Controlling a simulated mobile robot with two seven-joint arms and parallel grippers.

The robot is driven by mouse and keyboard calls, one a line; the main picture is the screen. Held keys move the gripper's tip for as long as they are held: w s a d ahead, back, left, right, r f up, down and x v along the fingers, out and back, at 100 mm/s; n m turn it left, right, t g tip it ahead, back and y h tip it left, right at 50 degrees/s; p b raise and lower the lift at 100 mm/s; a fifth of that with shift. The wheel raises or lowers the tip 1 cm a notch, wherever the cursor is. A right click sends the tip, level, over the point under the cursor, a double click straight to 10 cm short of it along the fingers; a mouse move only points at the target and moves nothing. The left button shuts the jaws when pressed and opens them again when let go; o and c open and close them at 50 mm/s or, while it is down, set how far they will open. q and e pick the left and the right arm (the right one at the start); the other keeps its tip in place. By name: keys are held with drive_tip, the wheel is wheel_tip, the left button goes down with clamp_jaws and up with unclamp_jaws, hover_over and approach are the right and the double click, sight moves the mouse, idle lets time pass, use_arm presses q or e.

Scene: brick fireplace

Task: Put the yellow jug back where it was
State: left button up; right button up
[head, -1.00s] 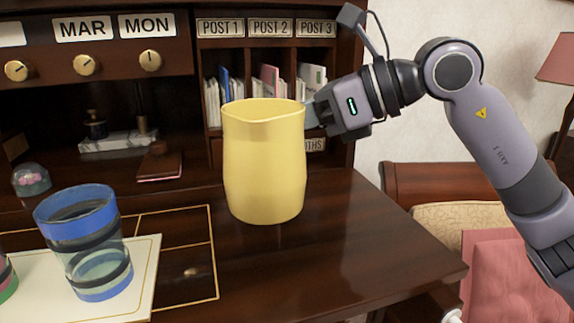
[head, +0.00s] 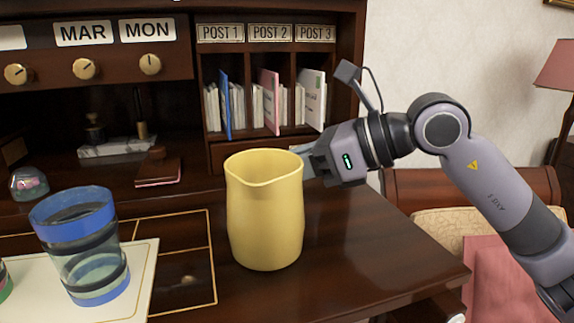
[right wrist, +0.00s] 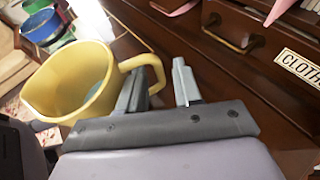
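The yellow jug (head: 265,215) stands upright on the dark wooden desk top, in front of the post slots; its base appears to touch the desk. In the right wrist view the jug (right wrist: 75,85) is at the left, its handle reaching toward my fingers. My right gripper (head: 308,160) is behind the jug's right side, where the jug partly hides the fingertips. In the right wrist view my right gripper's fingers (right wrist: 160,85) are apart, one passing by the handle loop, with a gap showing beside the handle. My left gripper is not in view.
A blue-rimmed striped glass (head: 85,250) stands on a white sheet (head: 140,285) left of the jug. Post slots (head: 265,90) with letters are behind. A glass dome (head: 28,183) and a brown book (head: 158,168) lie at the back left. The desk (head: 375,250) right of the jug is clear.

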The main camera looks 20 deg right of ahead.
drive_tip(key=shift+r, duration=0.2)
drive_tip(key=v, duration=1.2)
drive_tip(key=shift+b, duration=0.35)
